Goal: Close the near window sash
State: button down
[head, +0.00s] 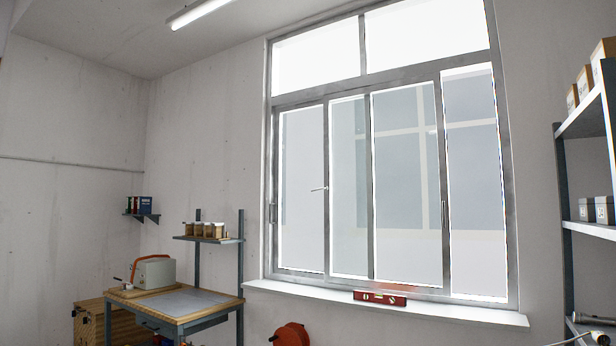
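The window (390,82) fills the middle of the head view, in a grey metal frame. Its lower part holds sliding sashes. The left sash (302,190) has an upright handle (273,213) at its left edge. Another sash (408,190) has an upright handle (445,215) on its right stile and seems to overlap the left sash. Right of that stile is a tall bay (475,190) that looks like an open gap. Which sash lies nearer is hard to tell. My gripper is not in view.
A red level (380,298) lies on the white sill (440,307). A workbench (175,304) with a grey machine (153,272) stands at the left. A red reel (291,334) sits below the sill. A shelf rack (563,200) with boxes stands at the right.

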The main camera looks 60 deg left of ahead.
aim_at(445, 290)
jog(key=u, duration=1.25)
jog(key=i, duration=0.65)
jog(key=i+l, duration=0.15)
jog(key=i, duration=0.5)
jog(key=i+u, duration=0.1)
jog(key=i, duration=0.55)
jog(key=i+l, duration=0.2)
jog(key=i, duration=0.45)
jog(key=i+l, duration=0.1)
jog(key=i, duration=0.5)
jog(key=i+l+u, duration=0.1)
jog(key=i, duration=0.55)
